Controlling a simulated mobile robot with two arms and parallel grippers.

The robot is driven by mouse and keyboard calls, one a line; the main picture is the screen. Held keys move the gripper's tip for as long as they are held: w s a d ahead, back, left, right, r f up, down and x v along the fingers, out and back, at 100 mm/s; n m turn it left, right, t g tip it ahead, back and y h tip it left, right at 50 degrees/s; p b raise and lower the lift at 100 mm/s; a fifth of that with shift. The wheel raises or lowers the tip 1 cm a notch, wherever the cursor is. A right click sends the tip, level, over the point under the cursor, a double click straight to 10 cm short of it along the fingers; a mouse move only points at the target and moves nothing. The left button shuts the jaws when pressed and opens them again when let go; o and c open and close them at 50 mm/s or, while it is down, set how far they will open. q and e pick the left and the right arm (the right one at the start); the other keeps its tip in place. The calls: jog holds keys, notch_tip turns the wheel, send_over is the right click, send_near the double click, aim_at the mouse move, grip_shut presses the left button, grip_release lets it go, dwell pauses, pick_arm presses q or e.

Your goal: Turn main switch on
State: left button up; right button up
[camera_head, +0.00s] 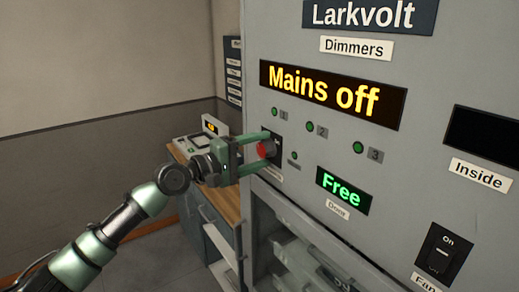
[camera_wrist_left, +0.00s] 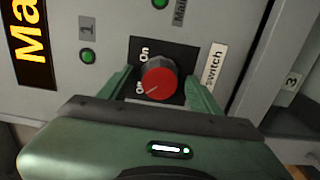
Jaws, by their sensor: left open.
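The main switch is a red rotary knob (camera_head: 266,149) on a dark plate on the front of the grey dimmer cabinet (camera_head: 420,140). The left wrist view shows the knob (camera_wrist_left: 159,79) with "On" markings around it and a label ending in "switch" beside it. My left gripper (camera_head: 262,152) is open, with one green finger on each side of the knob. In the left wrist view there is a gap between the fingers and the knob. The display (camera_head: 332,94) reads "Mains off". My right gripper is not in view.
Green lamps 1, 2 and 3 (camera_head: 358,147) sit below the display. A green "Free" display (camera_head: 342,190) and a black "On" fan switch (camera_head: 440,252) are on the same panel. A wooden-topped desk (camera_head: 228,203) stands to the left, behind my arm.

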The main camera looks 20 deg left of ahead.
pick_arm(q)
jog(key=c, duration=1.4)
jog(key=shift+o, duration=0.2)
jog(key=shift+f, duration=0.1)
jog(key=m+b, duration=0.3)
jog(key=shift+f, duration=0.15)
jog(key=m+b, duration=0.4)
jog(key=shift+m, duration=0.4)
jog(key=m+b, duration=0.3)
jog(key=m, duration=0.2)
jog(key=shift+m, duration=0.3)
jog(key=shift+d+m+b, duration=0.1)
jog(key=shift+m+b, duration=0.9)
jog(key=shift+m, duration=1.2)
